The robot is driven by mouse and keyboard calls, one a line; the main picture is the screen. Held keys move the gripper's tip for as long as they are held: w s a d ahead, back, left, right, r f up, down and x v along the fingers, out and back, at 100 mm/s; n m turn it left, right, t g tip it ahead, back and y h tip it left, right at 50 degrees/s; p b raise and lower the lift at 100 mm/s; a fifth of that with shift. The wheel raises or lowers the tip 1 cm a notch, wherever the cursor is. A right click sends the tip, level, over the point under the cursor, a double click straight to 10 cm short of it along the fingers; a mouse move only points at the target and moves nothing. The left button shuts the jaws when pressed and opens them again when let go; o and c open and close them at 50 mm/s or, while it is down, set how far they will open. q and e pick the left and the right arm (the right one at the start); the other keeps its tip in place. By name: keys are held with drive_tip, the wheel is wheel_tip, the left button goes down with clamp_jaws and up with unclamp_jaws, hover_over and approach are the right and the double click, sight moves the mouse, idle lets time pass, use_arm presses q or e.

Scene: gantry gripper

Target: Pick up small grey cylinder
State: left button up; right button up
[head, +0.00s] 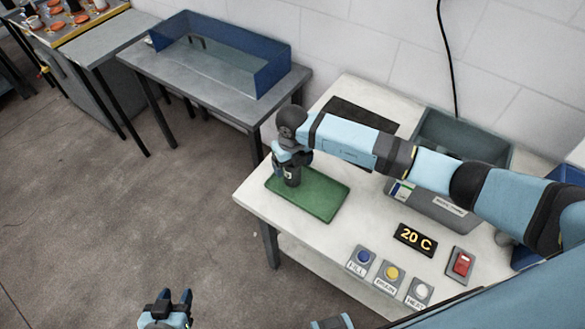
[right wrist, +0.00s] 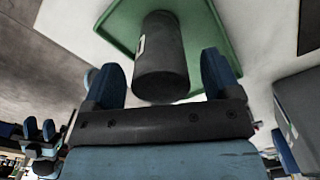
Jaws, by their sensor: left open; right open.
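The small grey cylinder (head: 292,176) stands upright on a green mat (head: 322,202) on the white table, partly covered by my right gripper (head: 290,160) in the head view. In the right wrist view the dark grey cylinder (right wrist: 162,62), with a white label on its side, lies between the two blue fingers of my right gripper (right wrist: 160,75). Those fingers are open, with a visible gap on each side of the cylinder. My left gripper (head: 172,298) is open and empty, low over the floor at the bottom of the head view.
The white table (head: 258,196) also bears a grey bin (head: 460,138), a grey device (head: 438,207), a "20 C" display (head: 415,240), several buttons and a red switch (head: 461,265). A blue-walled tank (head: 270,72) stands on a grey table behind. Floor at left is clear.

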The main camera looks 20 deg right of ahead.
drive_tip(key=shift+f, duration=0.7)
drive_tip(key=c, duration=1.3)
drive_tip(key=shift+r, duration=0.1)
wheel_tip(320, 180, up, 20)
drive_tip(key=b, duration=0.2)
